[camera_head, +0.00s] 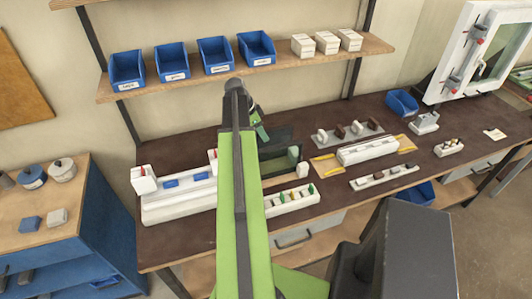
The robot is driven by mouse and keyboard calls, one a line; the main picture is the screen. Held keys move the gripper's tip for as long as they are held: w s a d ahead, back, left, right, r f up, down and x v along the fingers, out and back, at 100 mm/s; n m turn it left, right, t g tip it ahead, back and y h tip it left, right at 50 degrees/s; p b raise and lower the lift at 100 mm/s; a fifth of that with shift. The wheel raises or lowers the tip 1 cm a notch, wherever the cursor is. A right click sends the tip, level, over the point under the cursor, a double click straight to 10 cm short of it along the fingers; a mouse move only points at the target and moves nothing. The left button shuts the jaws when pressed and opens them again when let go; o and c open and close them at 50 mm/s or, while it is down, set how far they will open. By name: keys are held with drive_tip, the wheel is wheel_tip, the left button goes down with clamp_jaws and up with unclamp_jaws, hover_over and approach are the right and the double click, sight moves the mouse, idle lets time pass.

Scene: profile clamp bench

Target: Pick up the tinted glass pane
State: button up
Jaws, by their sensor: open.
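The tinted glass pane (284,140) shows as a dark, see-through sheet on the bench, just right of my green arm. My arm hides its left part, and I cannot tell exactly how it is supported. My gripper (261,130) is small in view, beyond the upper end of my arm. It is open and appears empty, close to the pane's upper left in the picture. I cannot tell the gap in depth between them.
The brown bench (185,240) carries a long white clamp fixture (180,207) at left, partly behind my arm. A white block (367,151) and a strip of small parts (384,177) lie at right. Blue bins (171,62) stand on the shelf above.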

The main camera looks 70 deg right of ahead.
drive_tip(key=b+x, duration=0.4)
drive_tip(key=x, duration=0.1)
drive_tip(key=shift+w+d+f+b, duration=0.1)
drive_tip(key=shift+w+b, duration=0.05)
drive_tip(key=shift+b, duration=0.15)
drive_tip(key=shift+c, duration=0.5)
clamp_jaws()
